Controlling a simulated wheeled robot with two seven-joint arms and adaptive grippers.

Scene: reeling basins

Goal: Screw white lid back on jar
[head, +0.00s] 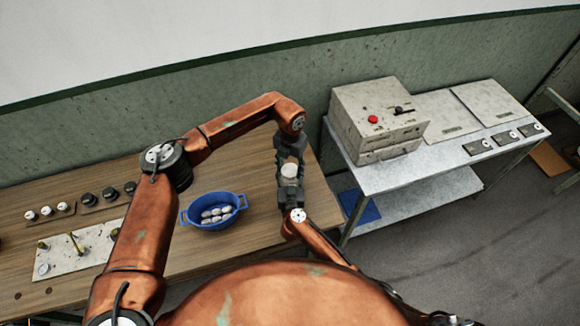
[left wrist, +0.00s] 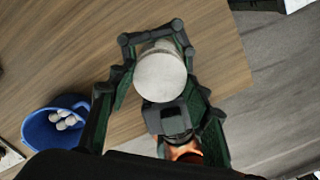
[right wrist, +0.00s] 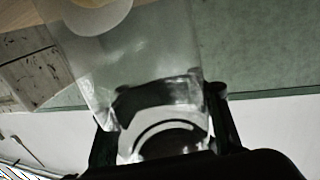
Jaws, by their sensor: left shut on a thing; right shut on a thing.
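The white lid (head: 289,170) is a pale round disc between my two grippers. In the left wrist view the lid (left wrist: 160,78) shows from above, face on. My left gripper (head: 290,158) reaches down from above and is shut on the lid. My right gripper (head: 289,186) comes in from the front, below the lid, and is shut on the jar. The clear jar (right wrist: 150,65) fills the middle of the right wrist view between the right fingers. The lid sits at the jar's top; how tightly they meet is hidden.
A blue basin (head: 187,217) with several white cocoons stands on the wooden table (head: 235,178), left of the grippers. A metal plate (head: 60,258) with fittings and small knobs lie farther left. A grey control box (head: 355,112) stands on a separate metal bench (head: 465,135) to the right.

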